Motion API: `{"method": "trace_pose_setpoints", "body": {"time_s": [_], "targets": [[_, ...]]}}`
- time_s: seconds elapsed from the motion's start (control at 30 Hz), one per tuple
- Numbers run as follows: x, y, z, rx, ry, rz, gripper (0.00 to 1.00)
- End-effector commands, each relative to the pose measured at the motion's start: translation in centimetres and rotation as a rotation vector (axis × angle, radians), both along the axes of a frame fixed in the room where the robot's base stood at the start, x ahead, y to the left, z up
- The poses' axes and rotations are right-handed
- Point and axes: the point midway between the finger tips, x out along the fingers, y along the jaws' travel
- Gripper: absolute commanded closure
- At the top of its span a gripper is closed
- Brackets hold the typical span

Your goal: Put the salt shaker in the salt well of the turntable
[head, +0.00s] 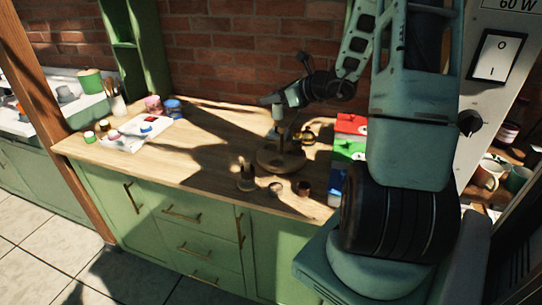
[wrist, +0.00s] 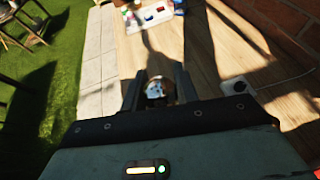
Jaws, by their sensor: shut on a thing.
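My gripper (head: 277,104) is above the wooden counter and shut on the salt shaker (head: 278,113), a small pale piece below the fingers. In the wrist view, the shaker's shiny top (wrist: 156,91) shows between the two fingers. The round wooden turntable (head: 270,167) stands on the counter below my gripper, with an upright part near its middle. The shaker appears to be held above the turntable; the exact gap cannot be told. The salt well cannot be made out.
Several small items, including a glass jar (head: 246,180) and a brown cup (head: 304,188), stand at the counter's front. A yellowish bottle (head: 308,136) and red and green boxes (head: 349,148) are to the right. A white tray (head: 133,134) lies left. The counter between is clear.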

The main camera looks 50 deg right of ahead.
Motion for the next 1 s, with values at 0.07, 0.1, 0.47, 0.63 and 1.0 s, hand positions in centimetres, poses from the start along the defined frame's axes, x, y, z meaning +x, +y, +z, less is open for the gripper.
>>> {"method": "trace_pose_setpoints", "body": {"time_s": [0.07,0.1,0.47,0.63,1.0], "targets": [[0.0,0.0,-0.3,0.002,0.000,-0.001,0.95],[0.0,0.0,-0.7,0.002,0.000,-0.001,0.95],[0.0,0.1,-8.7,0.007,0.003,0.000,0.95],[0.0,0.1,-12.1,0.005,0.001,0.000,0.95],[0.0,0.0,-15.6,0.001,0.000,0.001,0.95]]}}
